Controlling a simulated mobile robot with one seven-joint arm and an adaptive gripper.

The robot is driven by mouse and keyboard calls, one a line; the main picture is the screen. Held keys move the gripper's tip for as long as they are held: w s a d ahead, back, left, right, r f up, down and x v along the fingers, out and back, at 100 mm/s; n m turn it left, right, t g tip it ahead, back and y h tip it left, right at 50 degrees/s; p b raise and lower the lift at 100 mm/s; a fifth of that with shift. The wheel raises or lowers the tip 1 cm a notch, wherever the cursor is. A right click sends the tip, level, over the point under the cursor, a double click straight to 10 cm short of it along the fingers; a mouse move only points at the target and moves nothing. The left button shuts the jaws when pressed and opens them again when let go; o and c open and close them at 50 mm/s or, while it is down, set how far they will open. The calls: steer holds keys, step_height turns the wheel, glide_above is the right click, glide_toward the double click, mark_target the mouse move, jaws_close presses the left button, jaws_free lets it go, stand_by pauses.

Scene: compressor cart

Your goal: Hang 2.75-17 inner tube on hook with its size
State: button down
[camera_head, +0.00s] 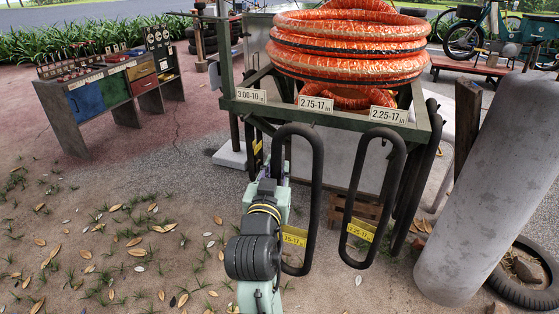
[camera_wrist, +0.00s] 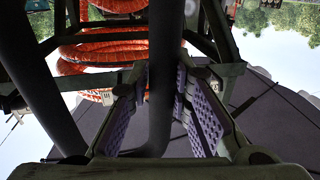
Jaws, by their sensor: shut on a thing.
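A black inner tube (camera_head: 318,170) with a yellow tag (camera_head: 293,236) hangs as a long upright loop; the tag's front part is hidden, and "75-17" seems to show. Its top lies just below the white 2.75-17 label (camera_head: 315,104) on the cart's front rail. I cannot tell whether its top rests on a hook. My gripper (camera_head: 277,172) is at the loop's left strand. In the wrist view, my gripper (camera_wrist: 163,98) has its purple-padded fingers on either side of the black tube (camera_wrist: 166,75), shut on it.
Another black tube (camera_head: 399,170) with a yellow tag (camera_head: 361,229) hangs to the right, under the 2.25-17 label (camera_head: 384,114). The 3.00-10 label (camera_head: 251,95) is at left. Orange hose coils (camera_head: 348,45) top the cart. A grey cylinder (camera_head: 490,190) leans at right. Left ground is open.

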steer(key=w+d+f+b, duration=0.3)
steer(key=w, duration=0.7)
steer(key=shift+w+d, duration=0.25)
steer(key=shift+w, duration=0.05)
stand_by(1.1)
steer(key=shift+f, duration=0.1)
stand_by(0.6)
steer(key=c, duration=1.4)
jaws_free()
steer(key=shift+f, duration=0.1)
